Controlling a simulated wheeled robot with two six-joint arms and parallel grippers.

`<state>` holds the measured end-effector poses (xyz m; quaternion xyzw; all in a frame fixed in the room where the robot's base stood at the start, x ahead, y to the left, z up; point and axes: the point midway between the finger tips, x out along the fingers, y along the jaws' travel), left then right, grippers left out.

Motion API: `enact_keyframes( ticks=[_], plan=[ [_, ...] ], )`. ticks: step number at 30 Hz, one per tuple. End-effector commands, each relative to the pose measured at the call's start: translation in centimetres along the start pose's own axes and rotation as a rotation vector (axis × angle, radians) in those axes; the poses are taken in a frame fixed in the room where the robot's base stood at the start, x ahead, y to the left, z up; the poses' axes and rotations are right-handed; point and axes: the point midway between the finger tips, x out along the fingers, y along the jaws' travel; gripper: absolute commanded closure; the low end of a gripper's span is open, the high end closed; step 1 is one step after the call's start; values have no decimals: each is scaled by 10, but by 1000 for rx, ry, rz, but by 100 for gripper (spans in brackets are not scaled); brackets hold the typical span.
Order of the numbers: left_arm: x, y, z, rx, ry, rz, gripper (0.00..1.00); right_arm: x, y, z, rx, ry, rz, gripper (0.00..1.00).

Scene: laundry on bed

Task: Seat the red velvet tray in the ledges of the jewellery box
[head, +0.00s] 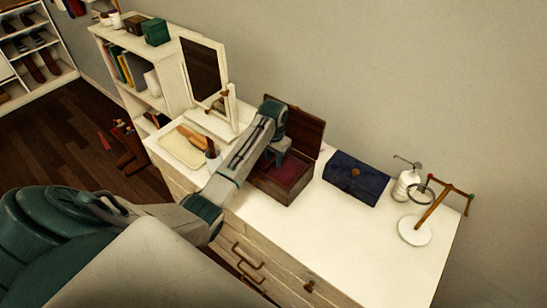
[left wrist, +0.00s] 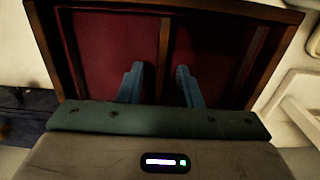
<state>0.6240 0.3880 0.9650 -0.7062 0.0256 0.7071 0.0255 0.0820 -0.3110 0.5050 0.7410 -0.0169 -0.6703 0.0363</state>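The wooden jewellery box (head: 274,192) stands on the white dresser with its lid (head: 305,128) raised at the back. The red velvet tray (head: 290,172) shows inside the box; in the left wrist view the tray (left wrist: 105,50) has a wooden divider (left wrist: 166,55) between two red compartments. My left gripper (head: 275,156) reaches down over the box. In the left wrist view my left gripper (left wrist: 158,72) is open, with one finger on each side of the divider and gaps showing between. I cannot tell whether the tray rests on the ledges, which are hidden. My right gripper is out of view.
A dark blue clutch (head: 356,178) lies right of the box. A white bottle (head: 404,186) and a stand with a round white base (head: 414,231) are farther right. A mirror (head: 205,75) stands to the left. The dresser top (head: 350,240) is clear in front.

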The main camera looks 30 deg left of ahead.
Motion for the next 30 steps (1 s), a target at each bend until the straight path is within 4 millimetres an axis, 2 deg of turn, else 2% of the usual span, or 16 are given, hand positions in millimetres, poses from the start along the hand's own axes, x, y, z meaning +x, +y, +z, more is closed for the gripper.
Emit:
enact_keyframes(
  ticks=[5, 10, 12, 14, 15, 21, 30],
  plan=[
    [-16, 0, -1, 1, 5, -1, 68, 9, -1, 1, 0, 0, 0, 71],
    [-52, -1, -1, 1, 7, -3, 68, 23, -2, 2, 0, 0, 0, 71],
    [-73, -1, -1, 0, 6, -2, 68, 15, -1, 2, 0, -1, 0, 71],
    [-85, 0, -1, 0, 5, -1, 68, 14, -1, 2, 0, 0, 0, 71],
    [-93, 0, 0, 0, 2, 0, 68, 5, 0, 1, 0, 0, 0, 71],
    [-106, 0, 0, 0, 5, 0, 68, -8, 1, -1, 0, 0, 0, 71],
    [-106, 0, -1, 0, 6, 0, 68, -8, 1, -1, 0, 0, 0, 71]
  ],
)
